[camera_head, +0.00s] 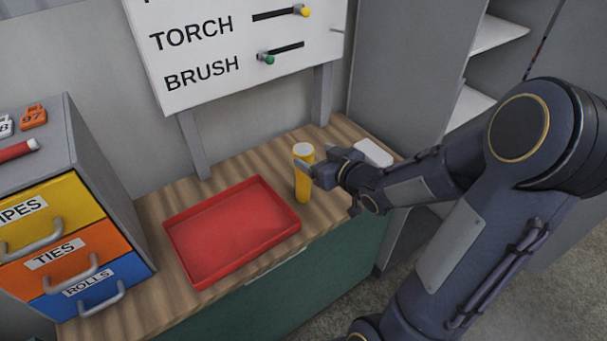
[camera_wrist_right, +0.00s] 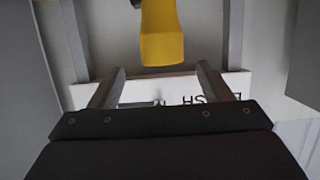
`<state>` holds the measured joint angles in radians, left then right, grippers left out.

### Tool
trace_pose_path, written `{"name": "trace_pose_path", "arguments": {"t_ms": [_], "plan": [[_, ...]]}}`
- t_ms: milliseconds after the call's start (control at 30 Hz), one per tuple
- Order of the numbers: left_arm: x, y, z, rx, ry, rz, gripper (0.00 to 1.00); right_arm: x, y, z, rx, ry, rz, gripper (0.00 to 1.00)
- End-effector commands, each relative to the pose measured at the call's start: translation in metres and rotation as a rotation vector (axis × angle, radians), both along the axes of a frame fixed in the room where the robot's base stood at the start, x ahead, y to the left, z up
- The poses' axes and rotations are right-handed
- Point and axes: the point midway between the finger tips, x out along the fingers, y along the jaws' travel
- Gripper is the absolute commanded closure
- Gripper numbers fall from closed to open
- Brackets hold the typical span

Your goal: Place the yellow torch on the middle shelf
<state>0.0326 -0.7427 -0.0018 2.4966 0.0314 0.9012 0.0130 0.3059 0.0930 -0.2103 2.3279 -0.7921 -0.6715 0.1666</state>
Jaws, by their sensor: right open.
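The yellow torch (camera_head: 303,183) stands upright on the wooden bench, just right of the red tray. In the right wrist view the torch (camera_wrist_right: 162,38) shows ahead of the fingers, roughly centred between them. My right gripper (camera_head: 308,168) is open and reaches in from the right, close beside the torch's upper part. Its two spread fingers show in the wrist view (camera_wrist_right: 160,88) with nothing clamped between them. Pale shelves (camera_head: 497,34) show in a grey cabinet at the right; my arm partly hides them, and I cannot tell which is the middle one. My left gripper is not in view.
The red tray (camera_head: 190,270) is empty on the bench (camera_head: 150,212). A drawer unit (camera_head: 75,240) stands left. A white object (camera_head: 373,153) lies behind my right gripper. A sign board (camera_head: 215,60) with TORCH and BRUSH sliders hangs above.

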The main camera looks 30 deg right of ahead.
Motion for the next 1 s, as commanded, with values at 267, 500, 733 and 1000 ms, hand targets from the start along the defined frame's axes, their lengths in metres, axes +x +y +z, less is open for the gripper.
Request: {"name": "trace_pose_path", "arguments": {"t_ms": [267, 500, 733, 1000], "plan": [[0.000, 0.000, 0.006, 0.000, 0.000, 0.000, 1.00, 0.028, 0.004, -0.009, 0.000, -0.004, 0.007, 0.28], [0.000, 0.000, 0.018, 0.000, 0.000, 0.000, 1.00, 0.058, 0.008, -0.020, 0.000, -0.004, 0.006, 0.28], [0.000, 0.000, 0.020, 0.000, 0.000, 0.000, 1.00, 0.071, 0.008, -0.025, -0.001, -0.006, 0.005, 0.28], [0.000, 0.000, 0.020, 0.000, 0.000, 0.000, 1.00, 0.070, 0.008, -0.025, -0.002, -0.006, 0.004, 0.44]]}}
